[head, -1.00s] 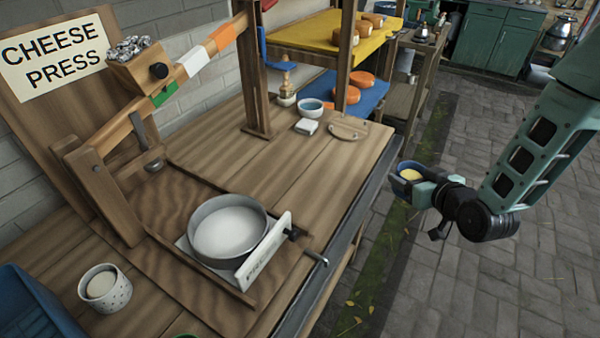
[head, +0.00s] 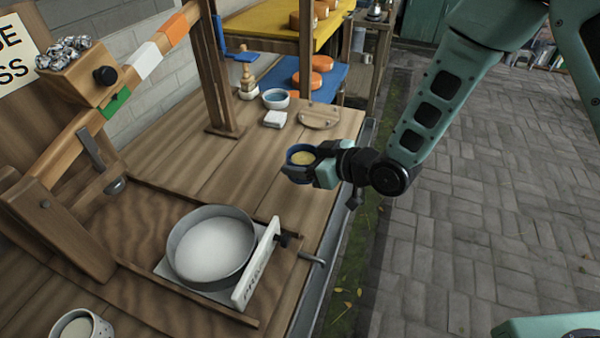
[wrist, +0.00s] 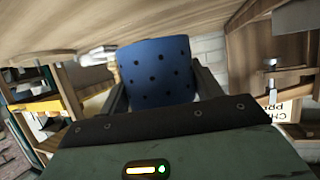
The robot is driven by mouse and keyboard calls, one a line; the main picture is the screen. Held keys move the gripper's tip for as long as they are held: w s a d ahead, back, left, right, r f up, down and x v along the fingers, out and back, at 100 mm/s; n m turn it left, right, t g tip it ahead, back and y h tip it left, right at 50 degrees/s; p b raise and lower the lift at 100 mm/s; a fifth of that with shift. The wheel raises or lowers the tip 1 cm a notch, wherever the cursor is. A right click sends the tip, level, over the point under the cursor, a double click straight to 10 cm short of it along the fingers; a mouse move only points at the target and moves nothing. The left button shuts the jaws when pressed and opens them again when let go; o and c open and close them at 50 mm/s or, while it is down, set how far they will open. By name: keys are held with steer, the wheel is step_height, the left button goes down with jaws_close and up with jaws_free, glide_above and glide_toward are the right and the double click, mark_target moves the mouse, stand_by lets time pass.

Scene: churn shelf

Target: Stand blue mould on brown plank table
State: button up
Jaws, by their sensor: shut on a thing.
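A grey pan (head: 212,245) stands on the press board at the front. A blue-white bowl (head: 276,98), a white cloth (head: 275,119) and a round wooden board (head: 319,116) lie at the table's back. A wooden post (head: 217,70) rises at the back. The middle boards are clear.

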steer(key=shift+f+p, duration=0.3)
steer(key=shift+f, duration=2.1)
steer(key=shift+f, duration=0.2)
steer(key=o, duration=1)
steer(key=shift+r, duration=0.1)
